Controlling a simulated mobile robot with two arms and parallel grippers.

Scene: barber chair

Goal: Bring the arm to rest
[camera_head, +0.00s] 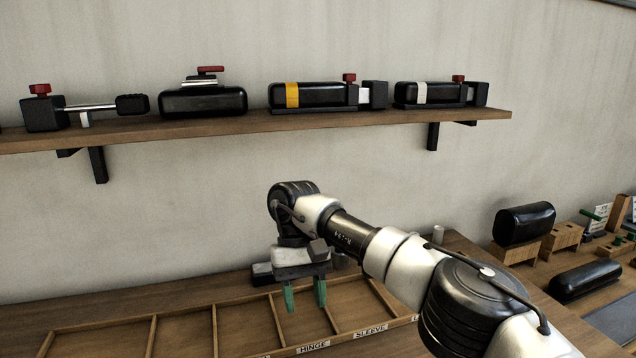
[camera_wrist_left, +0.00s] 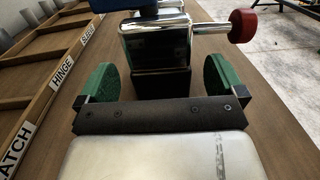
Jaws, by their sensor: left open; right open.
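My right gripper (camera_head: 304,295) is in the head view, with its arm coming in from the lower right. Its green fingertips point down, apart and empty, over the divided wooden tray (camera_head: 185,330). My left gripper (camera_wrist_left: 166,82) shows only in the left wrist view. Its green fingers are spread wide. A shiny metal block (camera_wrist_left: 156,45) with a dark lower part and a red knob (camera_wrist_left: 243,25) stands just ahead, between the finger lines. Gaps show on both sides, so I see no grip on it. The left arm is outside the head view.
A wall shelf (camera_head: 330,120) above my right arm carries several black devices with red knobs. Tray labels include HINGE and SLEEVE. At the right, a black cylinder (camera_head: 524,223) rests on wooden blocks, and another black cylinder (camera_head: 586,280) lies nearer. Wall space between shelf and tray is clear.

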